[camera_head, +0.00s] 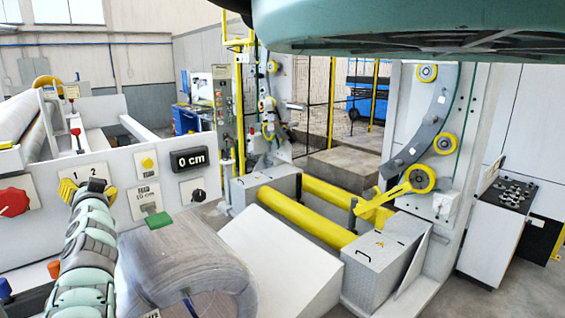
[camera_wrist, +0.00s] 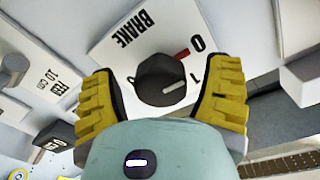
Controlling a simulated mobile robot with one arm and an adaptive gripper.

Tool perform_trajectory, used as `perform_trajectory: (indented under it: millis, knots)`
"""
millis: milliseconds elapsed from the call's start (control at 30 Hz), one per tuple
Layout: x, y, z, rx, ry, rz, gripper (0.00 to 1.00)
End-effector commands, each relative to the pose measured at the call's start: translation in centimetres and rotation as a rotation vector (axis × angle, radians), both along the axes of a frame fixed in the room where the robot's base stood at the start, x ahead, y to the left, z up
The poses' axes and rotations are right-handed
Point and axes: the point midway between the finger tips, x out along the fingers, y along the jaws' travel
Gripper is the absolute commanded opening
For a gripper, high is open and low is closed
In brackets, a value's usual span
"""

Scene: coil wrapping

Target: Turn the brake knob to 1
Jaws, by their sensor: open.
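The brake knob (camera_wrist: 158,78) is a round black knob on a white plate (camera_wrist: 122,38) marked BRAKE, 0 and 1 in the wrist view. A red mark shows at its edge beside the 0, and a thin pale line lies on its lower right side; I cannot tell surely where the pointer stands. My gripper (camera_wrist: 163,74) is open, with yellow ribbed fingers on either side of the knob and gaps visible between. In the head view my gripper (camera_head: 88,188) is at the plate marked 1 and 2, where the knob is mostly hidden.
A red knob (camera_head: 13,202) is left of my gripper on the white panel. A grey coil (camera_head: 185,262) lies below, close to my arm.

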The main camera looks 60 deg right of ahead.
Motion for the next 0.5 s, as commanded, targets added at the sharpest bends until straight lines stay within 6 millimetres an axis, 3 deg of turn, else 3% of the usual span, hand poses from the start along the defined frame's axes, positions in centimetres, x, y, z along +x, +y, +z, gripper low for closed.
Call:
perform_trajectory:
  millis: [200,500]
  knots:
    - [0.05,0.12,0.01,0.0,0.0,0.002,0.79]
    - [0.06,0.16,0.02,0.0,0.0,0.003,0.48]
